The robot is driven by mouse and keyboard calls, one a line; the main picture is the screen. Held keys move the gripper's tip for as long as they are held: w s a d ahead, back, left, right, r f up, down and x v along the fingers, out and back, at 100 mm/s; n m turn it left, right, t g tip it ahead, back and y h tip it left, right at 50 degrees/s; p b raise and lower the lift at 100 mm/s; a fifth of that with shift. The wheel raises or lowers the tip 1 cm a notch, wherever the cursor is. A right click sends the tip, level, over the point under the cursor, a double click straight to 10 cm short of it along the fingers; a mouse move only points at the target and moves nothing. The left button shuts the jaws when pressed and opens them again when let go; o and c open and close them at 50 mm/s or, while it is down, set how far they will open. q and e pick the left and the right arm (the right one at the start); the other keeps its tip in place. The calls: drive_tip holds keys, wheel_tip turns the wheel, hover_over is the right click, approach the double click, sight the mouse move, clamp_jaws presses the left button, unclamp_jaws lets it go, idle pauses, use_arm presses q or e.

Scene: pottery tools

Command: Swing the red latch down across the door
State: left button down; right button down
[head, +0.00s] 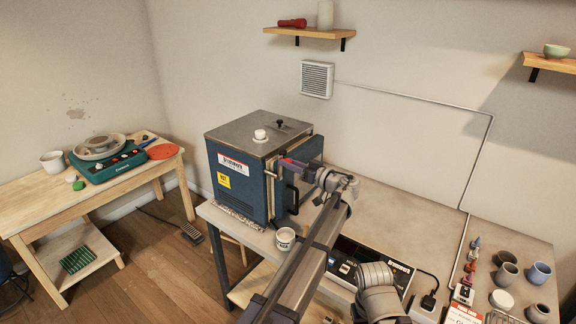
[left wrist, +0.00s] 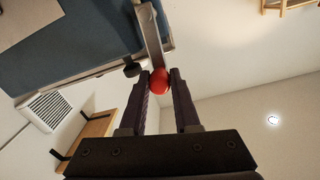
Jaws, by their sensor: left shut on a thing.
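The blue kiln (head: 240,180) stands on the grey worktop, and its door (head: 313,150) is on its right side with a black handle (head: 293,199). The latch shows in the left wrist view as a metal bar (left wrist: 149,32) ending in a round red knob (left wrist: 159,83). My left gripper (head: 285,162) is at the kiln's door side, near its upper part. Its dark fingers (left wrist: 160,82) are shut on the red knob. In the head view the gripper mostly hides the latch. My right gripper is not in view.
A white cup (head: 285,239) stands on the worktop in front of the kiln. Several pots (head: 507,273) stand at the right end. The worktop's back middle (head: 405,215) is clear.

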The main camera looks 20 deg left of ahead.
use_arm(q)
drive_tip(key=w+d+f+m+g+b, duration=0.1)
drive_tip(key=w+f+m+b, duration=0.5)
drive_tip(key=m, duration=1)
drive_tip(key=shift+d+f+m, duration=0.3)
drive_tip(key=shift+d+f, duration=0.2)
drive_tip(key=shift+d, duration=0.15)
drive_tip(key=c, duration=0.7)
unclamp_jaws()
drive_tip(key=shift+w+f, duration=0.1)
drive_tip(key=shift+o, duration=0.3)
drive_tip(key=v, duration=0.8)
